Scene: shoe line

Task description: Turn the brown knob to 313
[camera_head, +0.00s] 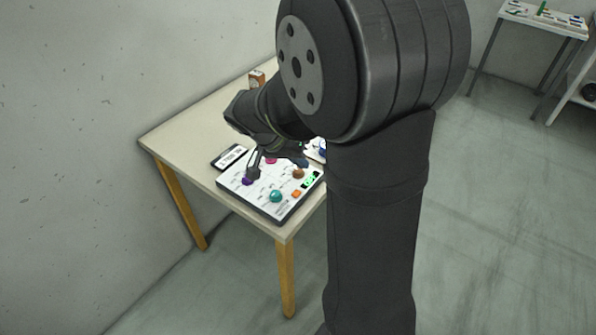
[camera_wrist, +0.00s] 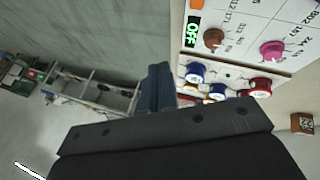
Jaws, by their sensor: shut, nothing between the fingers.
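The brown knob (camera_head: 298,173) sits on the white control panel (camera_head: 262,206) on the table, near the panel's right side. It also shows in the wrist view (camera_wrist: 213,39), beside a green-lit display (camera_wrist: 192,32) that appears to read OFF. The small printed numbers around the knob and its exact setting are too small to read surely. My gripper (camera_wrist: 158,68) is shut and empty. In the wrist view its fingertips lie left of and below the brown knob, apart from it. In the head view my arm hides part of the panel's far side.
The panel also carries a purple knob (camera_head: 247,181), a pink knob (camera_head: 271,161), a teal knob (camera_head: 276,196) and an orange switch (camera_head: 296,194). Several blue and red round items (camera_wrist: 260,87) stand beside the panel. A black label display (camera_head: 229,156) lies left; a wooden block (camera_head: 257,79) stands behind.

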